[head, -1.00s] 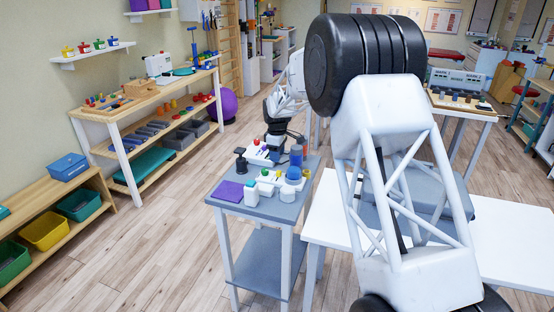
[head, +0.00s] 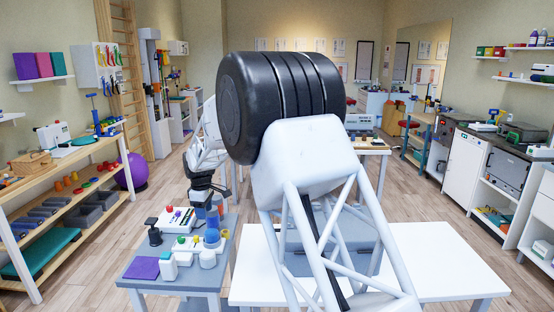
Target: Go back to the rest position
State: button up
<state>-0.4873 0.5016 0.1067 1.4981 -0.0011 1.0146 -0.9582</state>
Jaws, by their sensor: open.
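My gripper (head: 207,192) is small and dark at the end of my white arm, in the head view. It points down over the back of a small grey-blue side table (head: 183,285). It appears open with nothing held, though its fingertips are hard to make out. Just below it stand a blue bottle (head: 212,218) and other small items; I cannot tell the exact gap. My arm's big black joint and white lattice link fill the middle of the view and hide part of the room behind.
The side table carries a black pump bottle (head: 154,232), a white device (head: 180,218), a purple pad (head: 143,268) and several small bottles. A white table (head: 440,268) stands to its right. A wooden shelf (head: 68,203) lines the left wall. Floor between is clear.

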jog(key=s+d+r+m, duration=0.3)
jog(key=s+d+r, duration=0.3)
jog(key=s+d, duration=0.3)
jog(key=s+d+r+m+t, duration=0.1)
jog(key=s+d+r+m, duration=0.35)
jog(key=d, duration=0.65)
jog(key=s+d+r+m, duration=0.1)
jog(key=s+d+r, duration=0.6)
jog(key=s+d, duration=0.3)
jog(key=s+d+f+m, duration=0.1)
jog(key=s+d, duration=0.4)
jog(key=s, duration=0.5)
jog(key=s+d+f+m+t, duration=0.1)
jog(key=s+d+m, duration=0.3)
jog(key=s, duration=0.7)
jog(key=s+d+f+m, duration=0.3)
jog(key=s+d, duration=0.3)
jog(key=s, duration=0.5)
jog(key=shift+d, duration=0.2)
